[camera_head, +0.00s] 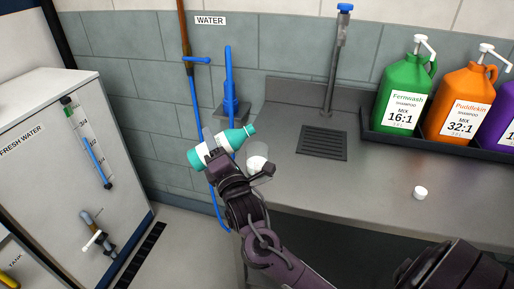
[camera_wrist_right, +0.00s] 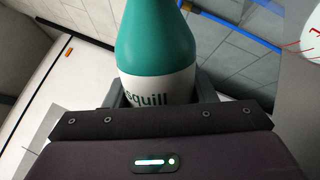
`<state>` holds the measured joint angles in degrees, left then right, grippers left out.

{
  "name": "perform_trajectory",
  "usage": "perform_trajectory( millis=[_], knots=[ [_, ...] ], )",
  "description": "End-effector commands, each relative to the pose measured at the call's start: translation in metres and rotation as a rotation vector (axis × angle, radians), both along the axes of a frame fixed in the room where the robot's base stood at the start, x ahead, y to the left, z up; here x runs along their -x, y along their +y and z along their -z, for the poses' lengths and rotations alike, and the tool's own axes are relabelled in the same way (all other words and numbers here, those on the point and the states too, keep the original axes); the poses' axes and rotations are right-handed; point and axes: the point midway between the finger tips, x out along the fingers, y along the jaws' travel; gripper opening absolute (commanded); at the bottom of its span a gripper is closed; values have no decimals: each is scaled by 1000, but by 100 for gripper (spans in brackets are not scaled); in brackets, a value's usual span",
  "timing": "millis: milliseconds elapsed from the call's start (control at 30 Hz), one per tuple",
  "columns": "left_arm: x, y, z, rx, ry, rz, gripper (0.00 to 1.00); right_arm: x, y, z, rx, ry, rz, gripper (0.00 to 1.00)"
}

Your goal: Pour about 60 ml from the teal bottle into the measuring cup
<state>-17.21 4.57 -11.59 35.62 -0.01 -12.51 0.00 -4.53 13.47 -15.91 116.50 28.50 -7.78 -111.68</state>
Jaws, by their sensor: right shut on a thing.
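The teal bottle (camera_head: 237,137), with a white label band, is held in my right gripper (camera_head: 220,158). It is tilted far over, its neck pointing right and slightly up. Its mouth is above the measuring cup (camera_head: 258,153), apart from it; no stream shows. The cup is clear, stands at the counter's left end and is partly hidden by my right gripper. In the right wrist view the bottle (camera_wrist_right: 157,45) sits between the fingers, its mouth out of frame. Part of the cup, with red marks (camera_wrist_right: 313,38), shows at the top right. My left gripper is not in view.
A small white cap (camera_head: 420,192) lies on the grey counter (camera_head: 350,185). Green (camera_head: 404,95) and orange (camera_head: 457,102) jugs and a purple one stand in a dark tray at the back right. The middle counter is clear.

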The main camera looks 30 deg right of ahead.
Motion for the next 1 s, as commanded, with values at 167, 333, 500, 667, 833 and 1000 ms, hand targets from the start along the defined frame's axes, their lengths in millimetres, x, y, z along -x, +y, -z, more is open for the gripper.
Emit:
perform_trajectory(
  millis=[167, 333, 500, 667, 833, 1000],
  knots=[
    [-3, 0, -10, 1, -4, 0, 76, 0, -1, -3, 34, 9, 0, 24],
    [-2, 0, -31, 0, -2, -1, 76, 1, -5, 0, 140, 40, 0, 24],
    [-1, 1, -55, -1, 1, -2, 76, 2, -10, -5, 252, 67, 1, 24],
    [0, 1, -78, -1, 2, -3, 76, 3, -13, -19, 310, 83, 2, 24],
    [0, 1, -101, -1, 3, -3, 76, 4, -17, -33, 382, 104, 1, 24],
    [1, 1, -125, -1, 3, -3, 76, 5, -21, -34, 512, 139, 1, 24]
  ],
)
